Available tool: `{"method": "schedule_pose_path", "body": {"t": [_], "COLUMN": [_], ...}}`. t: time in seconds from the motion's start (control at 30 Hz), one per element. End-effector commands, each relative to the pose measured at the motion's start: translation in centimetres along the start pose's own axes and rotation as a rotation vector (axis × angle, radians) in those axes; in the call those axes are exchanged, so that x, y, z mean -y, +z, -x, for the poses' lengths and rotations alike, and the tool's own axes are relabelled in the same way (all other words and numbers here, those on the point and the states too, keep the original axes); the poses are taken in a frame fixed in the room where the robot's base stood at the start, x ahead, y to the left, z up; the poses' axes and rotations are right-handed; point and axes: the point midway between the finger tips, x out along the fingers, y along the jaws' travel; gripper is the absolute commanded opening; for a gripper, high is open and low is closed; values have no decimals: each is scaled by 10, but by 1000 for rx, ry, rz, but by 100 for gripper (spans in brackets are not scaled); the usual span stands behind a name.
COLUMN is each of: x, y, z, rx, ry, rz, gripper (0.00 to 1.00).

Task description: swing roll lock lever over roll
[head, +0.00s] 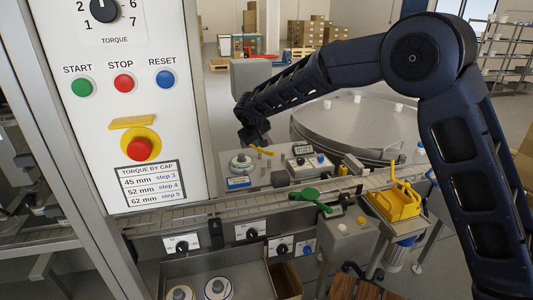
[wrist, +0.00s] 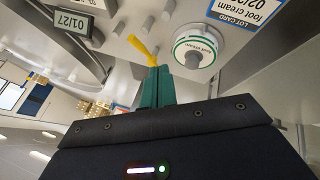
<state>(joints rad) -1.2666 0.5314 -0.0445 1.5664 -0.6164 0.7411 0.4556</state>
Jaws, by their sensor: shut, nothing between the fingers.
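The roll (head: 241,162) is a white disc with a grey hub on the bench behind the conveyor. In the wrist view the roll (wrist: 195,50) has a green ring. A yellow lever (head: 263,151), which I take as the roll lock lever, points away to the right of the roll, not over it. In the wrist view the lever (wrist: 141,48) lies left of the roll, right at my fingertips. My gripper (wrist: 157,72) has green fingers, shut and empty; I cannot tell if they touch the lever. In the head view my gripper (head: 256,138) is above and behind the lever.
A lot card (wrist: 248,10) lies beside the roll. A date display (wrist: 71,22) and a box with knobs (head: 310,164) stand to the other side. The conveyor (head: 165,217) runs in front, with a green lever (head: 312,200) and a yellow guard (head: 396,203). The control panel (head: 130,60) rises at left.

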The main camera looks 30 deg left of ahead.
Motion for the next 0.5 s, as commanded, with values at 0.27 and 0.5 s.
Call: {"method": "schedule_pose_path", "body": {"t": [0.27,0.5], "x": [-1,-1], "y": [0,0], "z": [0,-17], "rx": [0,1], "ry": [0,1], "rz": [-1,-1], "gripper": [0,0]}}
